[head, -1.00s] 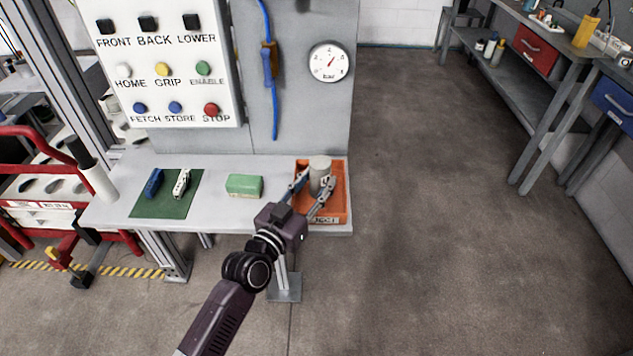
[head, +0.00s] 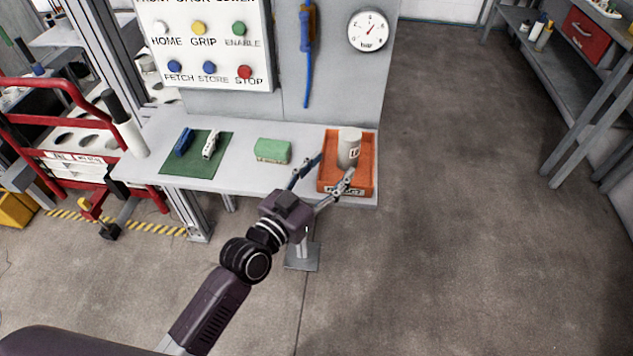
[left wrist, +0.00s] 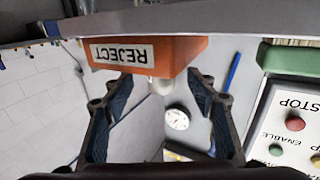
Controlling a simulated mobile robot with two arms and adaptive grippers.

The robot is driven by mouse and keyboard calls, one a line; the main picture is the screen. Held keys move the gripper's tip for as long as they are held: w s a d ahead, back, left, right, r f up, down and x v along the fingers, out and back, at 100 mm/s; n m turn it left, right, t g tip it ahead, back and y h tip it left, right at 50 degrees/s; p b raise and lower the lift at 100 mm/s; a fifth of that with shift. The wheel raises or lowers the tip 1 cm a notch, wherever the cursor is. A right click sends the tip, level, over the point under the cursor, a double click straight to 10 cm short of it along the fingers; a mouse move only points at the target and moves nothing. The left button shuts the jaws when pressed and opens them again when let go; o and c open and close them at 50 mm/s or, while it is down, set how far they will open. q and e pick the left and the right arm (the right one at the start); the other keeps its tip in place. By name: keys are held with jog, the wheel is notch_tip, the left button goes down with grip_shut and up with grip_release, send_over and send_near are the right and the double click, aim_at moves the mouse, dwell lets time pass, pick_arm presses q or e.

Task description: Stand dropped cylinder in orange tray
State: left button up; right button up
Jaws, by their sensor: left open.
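The pale grey cylinder (head: 349,146) stands upright in the orange tray (head: 368,184), at the right end of the bench. A dark mark shows on its side. My left gripper (head: 334,168) is open and empty, at the tray's front left edge, with its fingers apart from the cylinder. In the left wrist view the picture is upside down; the tray (left wrist: 185,50) shows its REJECT label between and beyond the open fingers (left wrist: 158,84). A small pale part of the cylinder (left wrist: 162,87) shows past the tray's rim, the rest hidden. My right gripper is not in view.
On the bench (head: 240,178) are a green block (head: 272,151) and a green mat (head: 190,167) with a blue and a white item. A button panel (head: 210,50) and a gauge (head: 368,31) stand behind. Open floor lies right of the bench.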

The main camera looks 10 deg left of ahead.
pick_arm(q)
jog(key=v, duration=0.5)
jog(key=shift+s+a, duration=0.15)
jog(key=shift+s, duration=0.05)
